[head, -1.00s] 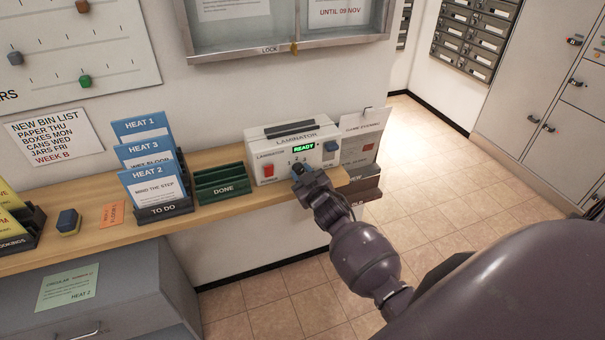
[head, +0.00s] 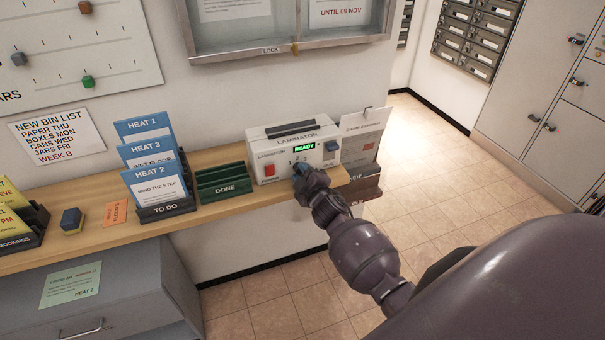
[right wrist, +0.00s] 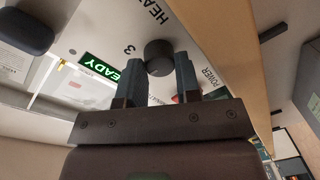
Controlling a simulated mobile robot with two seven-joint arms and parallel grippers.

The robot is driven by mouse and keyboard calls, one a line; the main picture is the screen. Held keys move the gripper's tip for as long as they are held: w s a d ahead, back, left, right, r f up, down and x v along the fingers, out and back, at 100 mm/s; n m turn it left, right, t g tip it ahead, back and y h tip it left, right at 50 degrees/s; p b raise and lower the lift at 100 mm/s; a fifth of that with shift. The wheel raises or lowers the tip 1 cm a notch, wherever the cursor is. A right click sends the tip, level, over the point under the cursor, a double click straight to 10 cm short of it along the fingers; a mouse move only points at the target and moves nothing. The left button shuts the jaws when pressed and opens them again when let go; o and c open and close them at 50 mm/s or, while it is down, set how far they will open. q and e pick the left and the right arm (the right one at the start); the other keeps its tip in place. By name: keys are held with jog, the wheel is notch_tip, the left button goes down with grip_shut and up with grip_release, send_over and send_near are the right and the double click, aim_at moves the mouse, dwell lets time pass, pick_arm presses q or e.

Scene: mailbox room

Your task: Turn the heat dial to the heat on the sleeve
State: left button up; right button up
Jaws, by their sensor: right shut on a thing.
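The white laminator (head: 262,141) stands on the wooden shelf with a green READY display (head: 304,147) lit. My right gripper (head: 299,170) is at its front, over the heat dial. In the right wrist view, the dark round heat dial (right wrist: 158,57) sits between the two fingers of my right gripper (right wrist: 160,75), which is shut on it. A "3" and part of "HEAT" show beside the dial; its pointer setting cannot be made out. Blue-topped sleeves marked HEAT 1 (head: 140,127), HEAT 3 (head: 143,149) and, in front, HEAT 2 (head: 148,171) stand in the TO DO rack (head: 168,209). My left gripper is out of view.
A red power switch (head: 269,170) and a blue knob (head: 331,146) are on the laminator's front. The empty green DONE rack (head: 224,188) stands to its left. A green note (head: 71,285) reading HEAT 2 lies on the grey cabinet below. Open floor lies at the right.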

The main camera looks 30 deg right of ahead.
jog(key=shift+n, duration=0.3)
jog(key=o, duration=0.9)
